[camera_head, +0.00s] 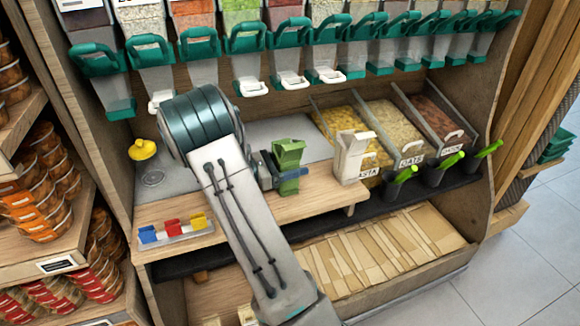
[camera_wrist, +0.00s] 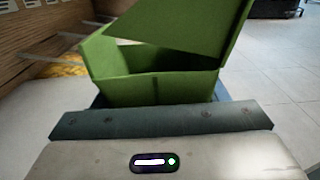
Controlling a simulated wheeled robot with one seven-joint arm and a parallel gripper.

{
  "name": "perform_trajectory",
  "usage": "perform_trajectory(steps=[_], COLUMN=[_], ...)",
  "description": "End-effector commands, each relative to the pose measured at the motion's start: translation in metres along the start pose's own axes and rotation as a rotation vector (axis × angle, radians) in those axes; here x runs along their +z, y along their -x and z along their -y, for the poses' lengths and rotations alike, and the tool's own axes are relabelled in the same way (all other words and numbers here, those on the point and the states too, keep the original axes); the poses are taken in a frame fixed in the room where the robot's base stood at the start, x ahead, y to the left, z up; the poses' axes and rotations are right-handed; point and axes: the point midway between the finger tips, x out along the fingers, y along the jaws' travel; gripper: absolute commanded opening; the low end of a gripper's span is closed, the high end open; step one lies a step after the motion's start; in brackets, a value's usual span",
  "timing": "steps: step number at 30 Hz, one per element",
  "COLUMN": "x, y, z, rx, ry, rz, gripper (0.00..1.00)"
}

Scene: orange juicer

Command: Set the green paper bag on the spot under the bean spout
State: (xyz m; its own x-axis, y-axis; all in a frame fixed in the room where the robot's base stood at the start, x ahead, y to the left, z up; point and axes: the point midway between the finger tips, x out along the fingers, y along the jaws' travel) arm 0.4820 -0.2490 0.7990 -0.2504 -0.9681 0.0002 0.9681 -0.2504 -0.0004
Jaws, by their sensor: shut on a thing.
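The green paper bag (camera_head: 289,153) is upright with its top open, in the middle of the head view, above or at the wooden counter's edge. In the wrist view the bag (camera_wrist: 155,87) fills the upper middle, one tall flap leaning right. My gripper (camera_head: 278,178) is shut on the bag's lower part; I cannot tell whether the bag's base touches the counter. A row of dispensers with teal spouts (camera_head: 246,38) hangs above the counter; I cannot tell which one holds beans.
A white carton (camera_head: 351,157) stands just right of the bag. A yellow object (camera_head: 143,149) is at the counter's back left, and coloured clips (camera_head: 175,229) are at its front left. Bins with scoops (camera_head: 405,175) stand at right. Grey counter behind the bag is clear.

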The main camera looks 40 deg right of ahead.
Motion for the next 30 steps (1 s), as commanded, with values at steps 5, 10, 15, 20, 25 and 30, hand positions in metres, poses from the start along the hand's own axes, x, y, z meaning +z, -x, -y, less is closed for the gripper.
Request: perform_trajectory(steps=[5, 10, 15, 20, 25, 30], x=[0.017, 0.045, 0.064, 0.08, 0.094, 0.103], y=[0.0, -0.002, -0.021, -0.038, -0.052, -0.061], z=[0.0, 0.003, 0.031, 0.055, 0.075, 0.088], rx=[0.0, -0.001, -0.002, -0.001, -0.001, -0.001], ry=[-0.003, -0.003, -0.002, -0.001, -0.002, -0.001], rz=[0.0, 0.0, -0.001, -0.002, -0.001, 0.0], gripper=[0.42, 0.42, 0.42, 0.42, 0.42, 0.42])
